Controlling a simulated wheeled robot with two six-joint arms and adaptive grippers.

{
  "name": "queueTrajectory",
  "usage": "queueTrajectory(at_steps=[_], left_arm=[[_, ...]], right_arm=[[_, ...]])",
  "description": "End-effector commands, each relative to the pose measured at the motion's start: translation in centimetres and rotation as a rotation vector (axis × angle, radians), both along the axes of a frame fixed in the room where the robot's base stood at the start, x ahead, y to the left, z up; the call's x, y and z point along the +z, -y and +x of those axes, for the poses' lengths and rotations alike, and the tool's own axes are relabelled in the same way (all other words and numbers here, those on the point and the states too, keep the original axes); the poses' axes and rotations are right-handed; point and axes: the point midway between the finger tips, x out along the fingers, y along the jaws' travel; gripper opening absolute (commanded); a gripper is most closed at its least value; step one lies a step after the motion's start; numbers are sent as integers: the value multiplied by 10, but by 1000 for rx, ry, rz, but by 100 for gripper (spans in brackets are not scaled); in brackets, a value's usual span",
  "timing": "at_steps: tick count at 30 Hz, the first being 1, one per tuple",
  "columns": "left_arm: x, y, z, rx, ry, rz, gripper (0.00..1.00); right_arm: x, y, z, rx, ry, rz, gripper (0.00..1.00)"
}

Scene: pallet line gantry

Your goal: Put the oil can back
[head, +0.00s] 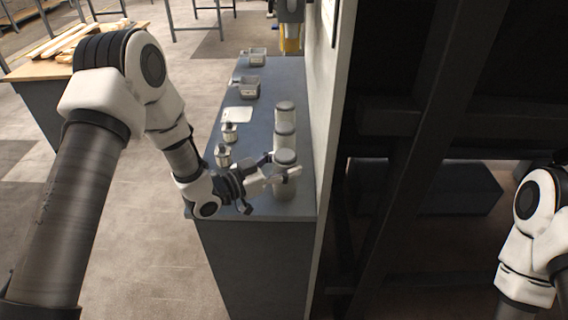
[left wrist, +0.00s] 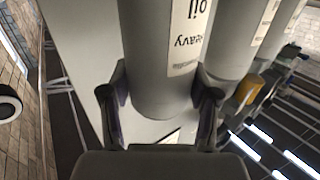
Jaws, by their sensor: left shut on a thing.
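A pale cylindrical oil can (head: 285,188) with a grey lid stands upright at the near end of a row of similar cans. My left gripper (head: 280,170) is shut on it from the left. In the left wrist view, the oil can (left wrist: 158,60) sits between both fingers, and its label shows "oil" and "heavy". I cannot tell whether its base touches the bench. My right gripper is out of view; only part of that arm shows at the right edge.
Two similar cans, the middle one (head: 284,131) and the far one (head: 284,110), stand behind on the bench (head: 262,80) along the wall panel (head: 328,110).

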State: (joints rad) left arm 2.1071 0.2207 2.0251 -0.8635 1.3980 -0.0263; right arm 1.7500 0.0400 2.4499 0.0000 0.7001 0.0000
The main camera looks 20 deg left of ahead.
Motion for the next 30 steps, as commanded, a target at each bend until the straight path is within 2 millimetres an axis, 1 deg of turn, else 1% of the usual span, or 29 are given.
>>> queueTrajectory(at_steps=[5,6,7,8,16,19,20,23,30], left_arm=[[-4,0,0,0,0,0,1],[-3,0,0,0,-1,1,71],[-3,0,0,0,-1,1,82],[-3,0,0,0,-1,1,85],[-3,0,0,0,-1,1,85],[3,0,0,0,-1,1,85],[0,-3,-3,1,-2,-1,85],[0,-14,-15,4,-5,-3,85],[4,-52,-62,8,-3,-7,85]], right_arm=[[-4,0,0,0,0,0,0],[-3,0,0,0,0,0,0],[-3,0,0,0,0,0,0],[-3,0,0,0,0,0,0],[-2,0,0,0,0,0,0],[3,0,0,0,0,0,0],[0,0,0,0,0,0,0],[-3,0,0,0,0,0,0],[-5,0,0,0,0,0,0]])
